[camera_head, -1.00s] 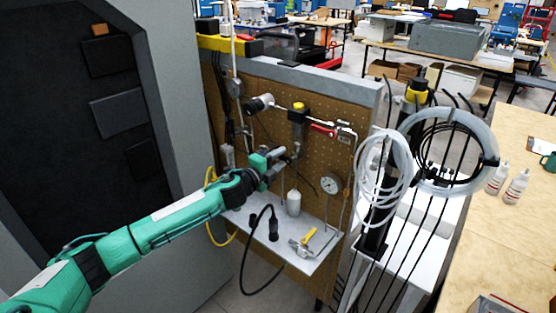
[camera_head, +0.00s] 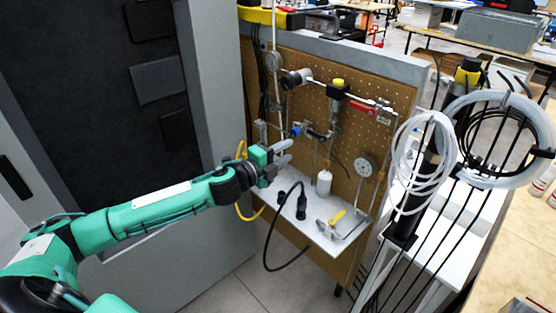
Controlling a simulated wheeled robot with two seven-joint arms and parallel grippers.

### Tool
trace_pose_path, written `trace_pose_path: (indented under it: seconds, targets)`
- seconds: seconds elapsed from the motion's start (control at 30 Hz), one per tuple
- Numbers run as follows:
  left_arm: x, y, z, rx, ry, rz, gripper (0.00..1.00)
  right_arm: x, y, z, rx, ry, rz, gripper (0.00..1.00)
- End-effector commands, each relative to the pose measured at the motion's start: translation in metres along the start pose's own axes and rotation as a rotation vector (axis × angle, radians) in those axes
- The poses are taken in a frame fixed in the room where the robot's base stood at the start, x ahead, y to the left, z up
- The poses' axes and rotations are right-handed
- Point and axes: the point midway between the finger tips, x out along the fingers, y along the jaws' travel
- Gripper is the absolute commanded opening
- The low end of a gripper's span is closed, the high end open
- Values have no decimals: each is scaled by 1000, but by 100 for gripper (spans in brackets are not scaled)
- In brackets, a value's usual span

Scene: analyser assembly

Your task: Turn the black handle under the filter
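The filter (camera_head: 333,97), a dark block with a yellow top, is mounted on the upper part of the brown pegboard. Below it, a small black handle (camera_head: 317,134) sits on a pipe fitting beside a blue part (camera_head: 296,131). It is small, and its exact angle is hard to tell. My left gripper (camera_head: 288,152) is to the left of and slightly below the handle, apart from it in the picture. Its two grey fingers are spread with a gap between them, and nothing shows in it. My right gripper is out of view.
A red lever (camera_head: 362,107), a gauge (camera_head: 364,166) and a white bottle (camera_head: 323,182) are close by on the board. A white shelf (camera_head: 300,222) below holds a black connector (camera_head: 301,206) and a yellow-handled part (camera_head: 337,217). Coiled white tubes (camera_head: 423,163) hang at the right.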

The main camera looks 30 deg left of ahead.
Motion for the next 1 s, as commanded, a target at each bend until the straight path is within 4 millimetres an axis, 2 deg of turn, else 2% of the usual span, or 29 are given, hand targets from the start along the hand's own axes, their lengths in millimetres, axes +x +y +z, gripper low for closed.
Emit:
trace_pose_path:
  seconds: [0.1,0.23,0.53,0.8,0.93,1.0]
  targets:
    - [-12,2,0,1,-1,1,36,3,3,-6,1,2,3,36]
    - [-19,1,0,1,0,1,36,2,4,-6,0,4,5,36]
    - [-21,0,0,0,0,0,36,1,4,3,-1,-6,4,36]
    - [-20,0,0,-1,0,0,36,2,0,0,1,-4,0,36]
    - [-23,11,-10,-59,-21,12,36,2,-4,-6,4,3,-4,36]
    - [-27,25,-22,-139,-54,31,36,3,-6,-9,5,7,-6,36]
